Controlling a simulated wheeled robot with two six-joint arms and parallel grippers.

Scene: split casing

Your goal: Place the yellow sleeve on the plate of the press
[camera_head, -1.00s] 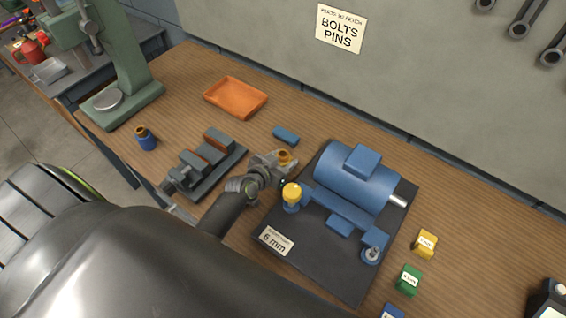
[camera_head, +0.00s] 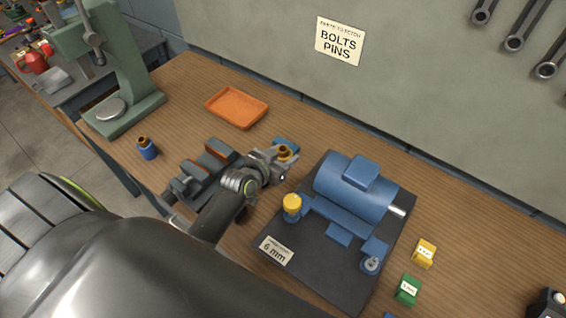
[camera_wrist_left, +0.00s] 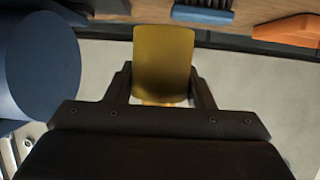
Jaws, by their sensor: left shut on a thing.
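My left gripper (camera_head: 284,156) is shut on the yellow sleeve (camera_head: 284,150), seen from above as a small golden ring. In the left wrist view the sleeve (camera_wrist_left: 163,62) is a dull yellow cylinder between the two dark fingers. It is left of the motor casing and in front of the small blue block, partly covering that block. The green press (camera_head: 110,60) stands at the left back of the bench. Its round metal plate (camera_head: 110,109) looks bare and is well left of the gripper. My right gripper is not in view.
A blue motor casing (camera_head: 352,190) with a yellow-topped post (camera_head: 292,202) sits on a dark mat (camera_head: 325,270). A grey vise-like fixture (camera_head: 200,172), a blue bottle-like part (camera_head: 147,150) and an orange tray (camera_head: 237,107) lie between gripper and press. Yellow (camera_head: 424,253) and green (camera_head: 408,290) blocks are right.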

